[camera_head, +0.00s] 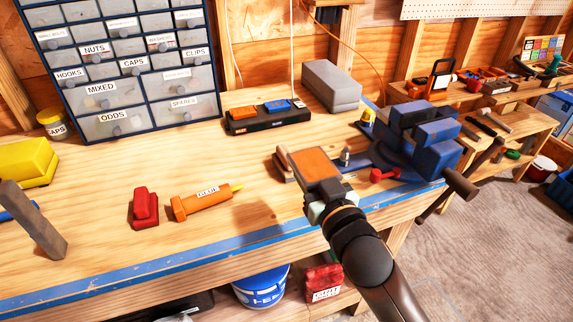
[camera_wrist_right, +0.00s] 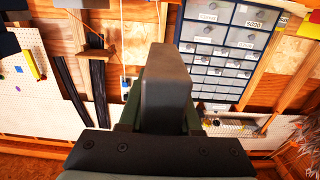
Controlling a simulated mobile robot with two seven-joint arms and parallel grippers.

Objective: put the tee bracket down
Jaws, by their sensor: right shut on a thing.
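My right gripper (camera_head: 328,198) is over the front right part of the workbench, its arm coming in from the lower right. It is shut on the tee bracket (camera_head: 318,166), a grey piece with an orange-brown upper face and a bar at its far end. The bracket points away from me; I cannot tell whether it touches the bench top. In the right wrist view, the held grey piece (camera_wrist_right: 166,88) stands up between the jaws and hides the middle. My left gripper is not in view.
A blue vise (camera_head: 430,140) stands right of the gripper, with a red dumbbell-shaped piece (camera_head: 384,174) before it. An orange glue tube (camera_head: 204,200) and a red block (camera_head: 144,207) lie left. A black tray (camera_head: 268,116) and grey box (camera_head: 331,86) stand behind. The bench between is bare.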

